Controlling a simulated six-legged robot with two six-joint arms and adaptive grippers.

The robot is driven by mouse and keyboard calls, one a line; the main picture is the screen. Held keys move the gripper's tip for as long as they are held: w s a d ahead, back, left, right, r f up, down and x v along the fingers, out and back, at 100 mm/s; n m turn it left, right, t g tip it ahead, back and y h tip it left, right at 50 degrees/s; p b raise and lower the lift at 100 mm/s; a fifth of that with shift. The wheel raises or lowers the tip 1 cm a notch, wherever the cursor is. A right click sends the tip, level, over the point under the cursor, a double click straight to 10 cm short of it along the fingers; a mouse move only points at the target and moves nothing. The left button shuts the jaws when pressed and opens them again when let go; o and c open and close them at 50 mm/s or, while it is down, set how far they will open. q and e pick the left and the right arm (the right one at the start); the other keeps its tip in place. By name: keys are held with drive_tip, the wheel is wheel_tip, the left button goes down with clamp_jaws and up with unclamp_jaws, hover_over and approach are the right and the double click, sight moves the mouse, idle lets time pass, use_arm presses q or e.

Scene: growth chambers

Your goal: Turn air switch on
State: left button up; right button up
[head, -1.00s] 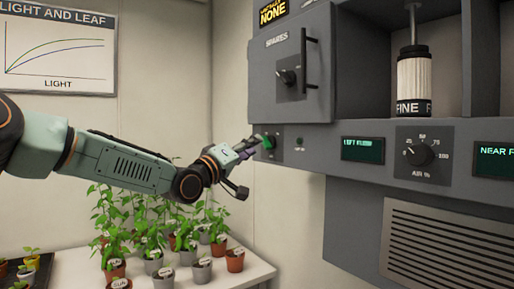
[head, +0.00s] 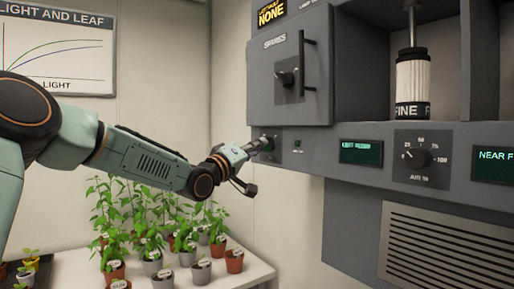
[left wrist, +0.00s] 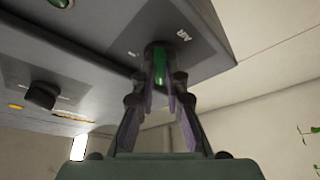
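Which way the toggle is set cannot be made out. My right gripper is not in view.
An air dial (head: 422,157) and a dark display (head: 361,152) sit on the panel to the right. The spares door (head: 290,75) is above the switch. Potted plants (head: 160,220) stand on a white table (head: 245,272) below my left arm.

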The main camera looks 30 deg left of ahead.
use_arm(q)
clamp_jaws()
drive_tip(key=shift+a+r+m, duration=0.1)
drive_tip(key=shift+m, duration=0.2)
drive_tip(key=m+g+h, duration=0.1)
drive_tip(key=m+h, duration=0.2)
drive_tip(key=m, duration=0.5)
drive_tip(key=m+g+h+p, duration=0.1)
drive_tip(key=m+h, duration=0.3)
drive_tip(key=m, duration=0.4)
drive_tip(key=a+m+g+h, duration=0.1)
drive_tip(key=m+h, duration=0.3)
drive_tip(key=m, duration=0.4)
drive_tip(key=shift+w+r+m+g, duration=0.2)
drive_tip(key=shift+w+m+g, duration=0.1)
drive_tip(key=shift+g, duration=0.3)
drive_tip(key=shift+o, duration=1.3)
unclamp_jaws()
drive_tip(key=o, duration=0.4)
drive_tip(key=shift+w+d+f, duration=0.15)
drive_tip(key=shift+f, duration=0.05)
